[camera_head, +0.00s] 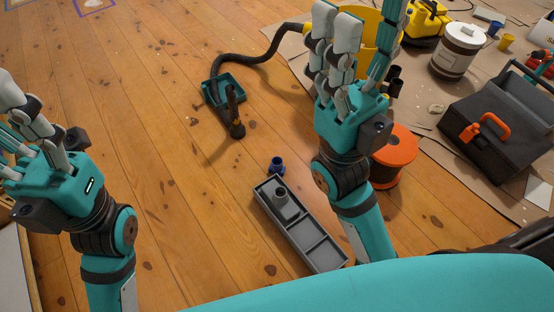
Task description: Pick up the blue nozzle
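The small blue nozzle (277,164) stands on the wooden floor near the middle of the view, just beyond the far end of a grey tray (318,254). A grey round fitting (281,195) sits in the tray's far compartment. My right gripper (333,35) is raised, up and to the right of the nozzle and apart from it, with its fingers extended and nothing seen in them. My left gripper (20,110) is at the left edge, far from the nozzle. Its fingers are partly cut off by the frame and look extended and empty.
A black hose with a teal floor head (221,88) lies beyond the nozzle. An orange spool (397,152) stands behind my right arm. A dark toolbox (502,120), a white tub (457,52) and yellow equipment (426,20) stand on cardboard at right. The floor left of the nozzle is clear.

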